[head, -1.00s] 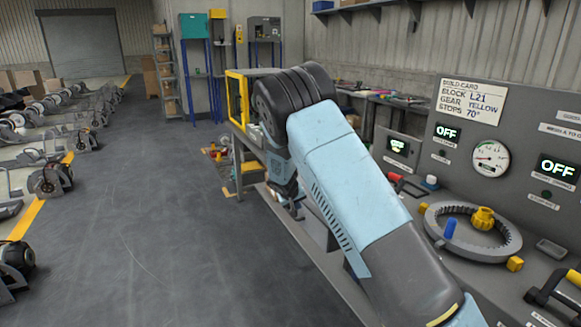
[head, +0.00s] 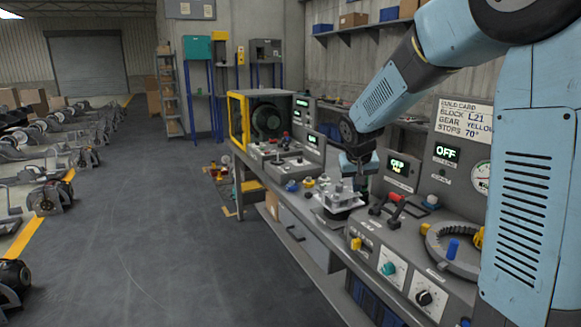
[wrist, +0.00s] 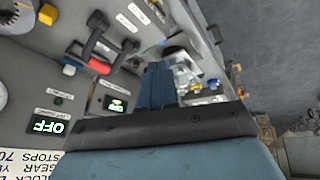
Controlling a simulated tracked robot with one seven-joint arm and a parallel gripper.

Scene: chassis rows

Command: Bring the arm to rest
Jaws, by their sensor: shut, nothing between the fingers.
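My arm reaches in from the right of the head view, bent at a high elbow, with the forearm sloping down to the left. My gripper (head: 358,178) hangs low over the bench, just behind a pale metal fixture (head: 340,197). In the wrist view my gripper (wrist: 158,72) shows as dark blue fingers held together, with nothing between them. The fixture also shows in the wrist view (wrist: 187,75), beyond the fingertips. Whether the fingers touch anything is hard to tell.
A grey panel holds a build card (head: 463,117), lit displays, a gauge and a red-handled lever (head: 396,198). A ring gear (head: 436,243) lies on the bench at right, partly behind my arm. A yellow-framed machine (head: 238,122) stands at the far end.

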